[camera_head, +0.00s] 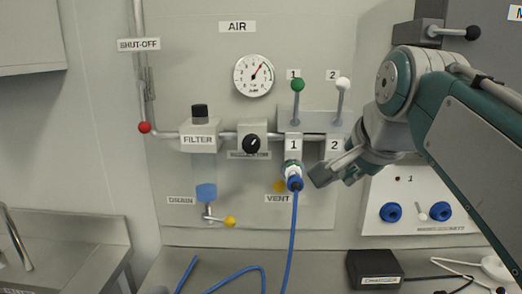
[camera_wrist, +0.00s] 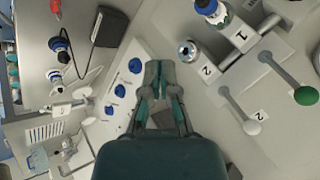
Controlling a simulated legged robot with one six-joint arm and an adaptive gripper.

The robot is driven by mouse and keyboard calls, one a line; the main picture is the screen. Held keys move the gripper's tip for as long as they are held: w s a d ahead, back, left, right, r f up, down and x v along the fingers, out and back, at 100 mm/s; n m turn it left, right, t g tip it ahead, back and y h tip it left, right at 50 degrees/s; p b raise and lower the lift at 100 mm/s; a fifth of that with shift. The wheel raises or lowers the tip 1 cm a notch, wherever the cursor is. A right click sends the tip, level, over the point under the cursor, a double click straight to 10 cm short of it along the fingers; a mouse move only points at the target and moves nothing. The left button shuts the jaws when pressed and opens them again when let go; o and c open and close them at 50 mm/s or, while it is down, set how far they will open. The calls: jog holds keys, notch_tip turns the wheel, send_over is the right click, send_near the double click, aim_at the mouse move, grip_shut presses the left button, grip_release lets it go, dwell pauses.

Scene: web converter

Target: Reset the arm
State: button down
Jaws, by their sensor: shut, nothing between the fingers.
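My arm (camera_head: 470,130) reaches in from the right in the head view. My gripper (camera_head: 323,174) is in front of the air panel, just right of the blue hose coupling (camera_head: 294,182) on outlet 1 and below the "2" label. It covers outlet 2 in that view. In the wrist view my gripper (camera_wrist: 159,68) has its fingertips together with nothing held. Outlet 2 (camera_wrist: 187,51) shows there as a bare metal fitting to the right of the fingertips, apart from them. The coupling on outlet 1 (camera_wrist: 207,7) is at the top.
A green-knobbed lever (camera_head: 298,86) and a white-knobbed lever (camera_head: 342,85) stand up above the outlets. A blue hose (camera_head: 290,240) hangs from outlet 1. A black charger box (camera_head: 374,268) sits on the counter below. A board with blue knobs (camera_head: 418,213) is at right.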

aim_at(298, 99)
jog(key=s+d+f+n+g, duration=0.1)
jog(key=s+f+n, duration=0.5)
jog(key=f, duration=0.6)
jog(key=s+f+n+g, duration=0.1)
jog(key=s+f+n, duration=0.3)
jog(key=s+f, duration=0.6)
jog(key=w+d+r+n+t+h, duration=0.1)
jog(key=w+d+r+n+t, duration=0.2)
jog(key=w+r+n+t, duration=0.6)
jog(key=w+d+r+n+t, duration=0.4)
jog(key=w+r, duration=0.9)
jog(key=r, duration=0.1)
jog(key=w+a+r+n+y, duration=0.2)
jog(key=w+a+n+y, duration=0.1)
jog(key=w+a+n, duration=0.1)
jog(key=w+a+r+n+g+y, duration=0.1)
jog(key=w+a+r+n+y, duration=0.1)
jog(key=w+a+n+y, duration=0.2)
jog(key=w+a+r+n+y, duration=0.2)
jog(key=w+a+n+y, duration=0.2)
jog(key=n, duration=0.1)
jog(key=shift+w+a+r+n+g, duration=0.15)
jog(key=shift+a+r+n+g, duration=0.15)
jog(key=shift+n, duration=0.1)
jog(key=shift+w+a+r, duration=0.1)
jog(key=shift+w+a, duration=0.05)
jog(key=shift+w, duration=0.05)
